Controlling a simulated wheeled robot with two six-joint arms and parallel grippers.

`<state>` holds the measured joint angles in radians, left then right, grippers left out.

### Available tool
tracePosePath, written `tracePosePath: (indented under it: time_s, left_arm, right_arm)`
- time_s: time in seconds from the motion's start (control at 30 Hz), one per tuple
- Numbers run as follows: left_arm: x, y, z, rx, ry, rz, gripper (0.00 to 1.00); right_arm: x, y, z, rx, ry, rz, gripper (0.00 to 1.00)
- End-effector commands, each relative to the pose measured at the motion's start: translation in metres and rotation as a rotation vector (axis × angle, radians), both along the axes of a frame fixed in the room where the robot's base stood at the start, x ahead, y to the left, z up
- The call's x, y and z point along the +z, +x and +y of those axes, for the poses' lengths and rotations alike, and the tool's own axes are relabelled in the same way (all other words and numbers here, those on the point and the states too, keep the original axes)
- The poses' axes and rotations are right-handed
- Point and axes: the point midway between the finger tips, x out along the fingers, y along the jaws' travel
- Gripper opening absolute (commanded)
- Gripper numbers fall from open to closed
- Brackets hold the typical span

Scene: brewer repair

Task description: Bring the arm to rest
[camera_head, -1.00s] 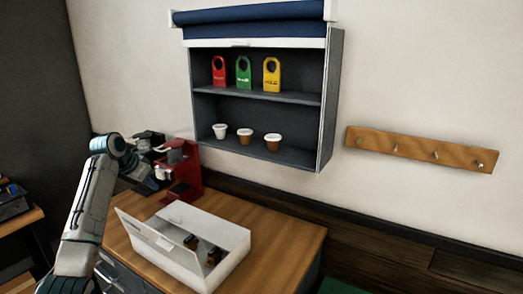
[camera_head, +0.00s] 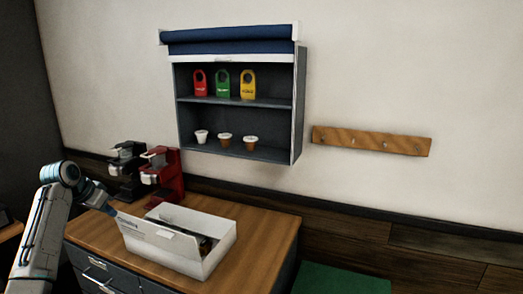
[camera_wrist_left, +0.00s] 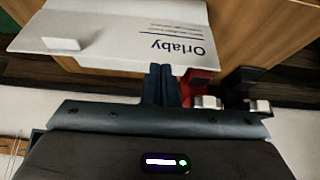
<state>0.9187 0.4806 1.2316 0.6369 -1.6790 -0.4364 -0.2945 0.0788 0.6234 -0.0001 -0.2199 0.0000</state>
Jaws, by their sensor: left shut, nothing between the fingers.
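My left arm comes in from the left in the head view, bent at the wrist. My left gripper (camera_head: 110,208) is just left of the white open box (camera_head: 212,265), by its raised flap. In the left wrist view the two dark fingers (camera_wrist_left: 161,84) are together, shut with nothing between them. The box flap with the "Orlaby" lettering (camera_wrist_left: 130,32) shows past them, upside down. I cannot tell whether the fingers touch the flap. My right gripper is not in view.
A red brewer (camera_head: 164,176) and a black brewer (camera_head: 126,170) stand behind the box on the wooden counter (camera_head: 262,238). A wall cabinet (camera_head: 299,105) holds three coloured tags and three cups. A wooden peg rail (camera_head: 370,140) hangs right. The counter's right end is clear.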

Motion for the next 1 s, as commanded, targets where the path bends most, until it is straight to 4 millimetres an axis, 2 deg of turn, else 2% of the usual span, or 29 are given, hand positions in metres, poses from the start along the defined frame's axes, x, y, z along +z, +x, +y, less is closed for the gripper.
tracePosePath:
  time_s: [0.27, 0.47, 0.57, 0.67, 0.7, 0.77, 0.8, 0.87, 1.0]
  left_arm:
    - [-0.069, 0.003, -0.004, 0.054, -0.007, 0.037, 0.0]
    - [-0.143, -0.001, -0.007, 0.11, -0.007, 0.073, 0.0]
    - [-0.195, -0.009, -0.009, 0.147, -0.004, 0.1, 0.0]
    - [-0.263, -0.025, -0.014, 0.192, 0.004, 0.133, 0.0]
    - [-0.293, -0.035, -0.015, 0.21, 0.011, 0.148, 0.0]
    - [-0.336, -0.051, -0.019, 0.237, 0.019, 0.168, 0.0]
    - [-0.364, -0.063, -0.021, 0.254, 0.027, 0.18, 0.0]
    - [-0.406, -0.084, -0.024, 0.276, 0.039, 0.199, 0.0]
    - [-0.497, -0.142, -0.034, 0.32, 0.068, 0.241, 0.0]
  right_arm:
    - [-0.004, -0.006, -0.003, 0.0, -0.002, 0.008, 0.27]
    - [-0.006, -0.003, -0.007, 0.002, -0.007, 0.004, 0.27]
    - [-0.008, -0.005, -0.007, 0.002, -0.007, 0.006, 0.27]
    - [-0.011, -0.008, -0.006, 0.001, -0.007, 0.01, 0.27]
    - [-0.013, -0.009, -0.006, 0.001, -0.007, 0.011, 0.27]
    - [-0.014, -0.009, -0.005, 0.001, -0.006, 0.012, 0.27]
    - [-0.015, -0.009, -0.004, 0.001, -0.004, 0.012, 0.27]
    - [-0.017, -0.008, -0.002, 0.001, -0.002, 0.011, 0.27]
    - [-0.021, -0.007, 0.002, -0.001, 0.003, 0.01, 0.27]
